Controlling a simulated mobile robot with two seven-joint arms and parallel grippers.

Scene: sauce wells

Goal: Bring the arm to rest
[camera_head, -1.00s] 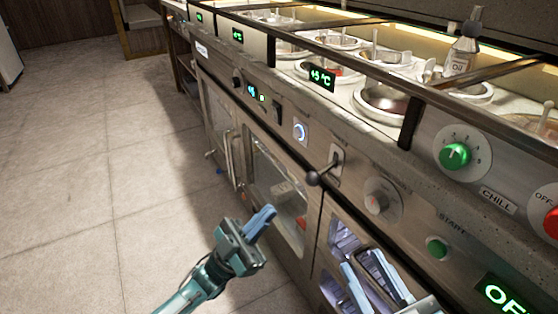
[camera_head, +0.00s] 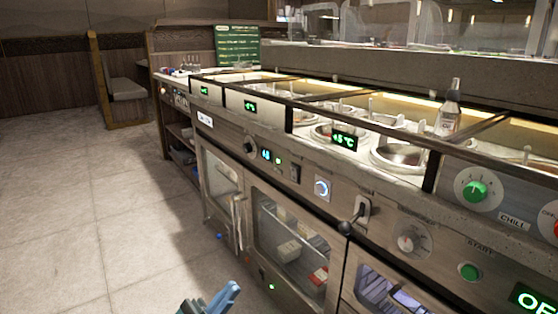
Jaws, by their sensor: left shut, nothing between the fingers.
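My left gripper (camera_head: 222,298) shows at the bottom edge of the head view, left of the counter's lower doors. Its blue fingers are together and empty, and it is apart from the counter. The rest of the left arm is cut off by the frame. My right gripper is not in view.
The steel sauce counter (camera_head: 385,195) fills the right side, with round wells (camera_head: 400,157), a bottle (camera_head: 449,112), a protruding lever (camera_head: 351,222) and glass doors (camera_head: 290,240). The tiled floor (camera_head: 90,220) at left is free. A bench (camera_head: 122,85) stands behind.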

